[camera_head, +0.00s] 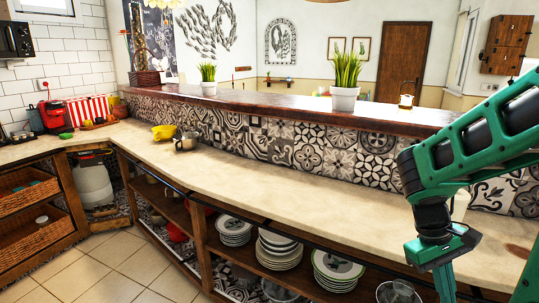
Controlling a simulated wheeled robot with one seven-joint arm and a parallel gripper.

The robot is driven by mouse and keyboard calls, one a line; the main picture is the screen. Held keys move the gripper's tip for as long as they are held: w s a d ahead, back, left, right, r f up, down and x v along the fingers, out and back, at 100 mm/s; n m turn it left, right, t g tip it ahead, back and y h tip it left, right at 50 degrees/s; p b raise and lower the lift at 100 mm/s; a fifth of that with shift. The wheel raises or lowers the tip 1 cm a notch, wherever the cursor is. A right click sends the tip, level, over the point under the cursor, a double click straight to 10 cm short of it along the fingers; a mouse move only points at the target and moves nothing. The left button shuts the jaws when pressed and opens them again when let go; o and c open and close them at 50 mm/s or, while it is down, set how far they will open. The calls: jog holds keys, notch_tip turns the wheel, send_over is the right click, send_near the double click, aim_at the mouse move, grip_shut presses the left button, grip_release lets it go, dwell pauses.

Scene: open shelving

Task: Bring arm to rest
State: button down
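My arm is green and black and comes in from the right edge of the head view. It bends down over the front part of the counter (330,195). My gripper (445,278) hangs at the arm's lower end, in front of the counter edge and the open shelf below. Its lower part runs out of the bottom of the picture. I cannot tell whether it is open or shut, and no held object shows.
Stacked plates (278,250) and glassware (398,292) stand on the open shelf (190,222) under the counter. A metal pot (186,143) and a yellow bowl (164,131) sit at the counter's far left. Potted plants (345,95) stand on the raised ledge. Tiled floor is free at lower left.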

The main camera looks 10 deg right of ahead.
jog(key=s+a+r+m+t+y, duration=0.3)
jog(key=s+a+r+m, duration=0.1)
jog(key=s+r+m, duration=0.1)
jog(key=shift+s+a+m+t, duration=0.25)
jog(key=shift+s+m+t, duration=0.05)
jog(key=shift+s+m, duration=0.3)
